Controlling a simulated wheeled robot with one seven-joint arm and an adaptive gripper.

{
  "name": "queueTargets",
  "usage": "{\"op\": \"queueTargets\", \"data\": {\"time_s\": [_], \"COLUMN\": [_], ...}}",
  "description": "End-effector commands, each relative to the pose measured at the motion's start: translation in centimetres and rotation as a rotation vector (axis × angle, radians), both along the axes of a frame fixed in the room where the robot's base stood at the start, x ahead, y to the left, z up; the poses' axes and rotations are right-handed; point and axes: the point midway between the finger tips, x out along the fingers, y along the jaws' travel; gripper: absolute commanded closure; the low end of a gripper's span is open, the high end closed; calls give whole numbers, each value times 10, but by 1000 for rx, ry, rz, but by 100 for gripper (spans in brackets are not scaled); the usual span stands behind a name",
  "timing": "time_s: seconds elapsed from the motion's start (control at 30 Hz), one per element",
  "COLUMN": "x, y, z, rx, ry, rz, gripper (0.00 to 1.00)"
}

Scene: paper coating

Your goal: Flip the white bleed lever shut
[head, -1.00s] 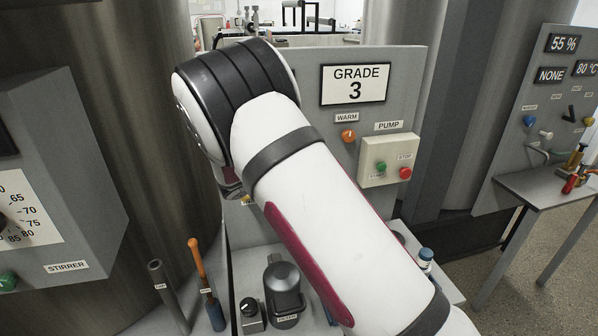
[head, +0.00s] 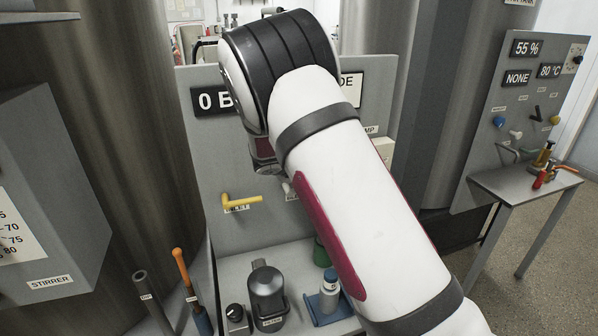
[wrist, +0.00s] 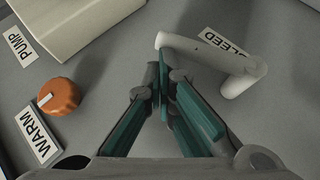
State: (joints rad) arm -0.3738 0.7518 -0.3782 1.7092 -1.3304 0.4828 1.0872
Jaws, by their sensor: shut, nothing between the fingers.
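The white bleed lever (wrist: 205,50) shows in the wrist view, upper right of centre, beside the BLEED label (wrist: 226,46). Its bar runs from a round pivot at the right to a free end just above my fingertips. My gripper (wrist: 160,75) is shut and empty, its fingertips just below that free end. Whether they touch I cannot tell. In the head view only a small piece of the white lever (head: 287,187) shows left of my arm, and the arm hides my gripper.
The orange WARM knob (wrist: 60,96) and the PUMP box (wrist: 80,22) lie left of my fingers in the wrist view. A yellow lever (head: 242,200) is on the panel in the head view. A dark filter (head: 267,292) and a blue-white bottle (head: 329,287) stand on the shelf below.

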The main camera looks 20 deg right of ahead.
Motion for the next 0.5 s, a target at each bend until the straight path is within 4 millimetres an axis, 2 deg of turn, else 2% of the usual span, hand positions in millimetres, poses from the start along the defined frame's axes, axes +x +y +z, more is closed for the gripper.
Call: {"op": "queueTargets", "data": {"time_s": [0.17, 0.5], "x": [1, 1], "y": [-4, -12], "z": [-6, -12], "rx": [13, 273], "ry": [1, -2], "rz": [3, -1], "gripper": [100, 100]}}
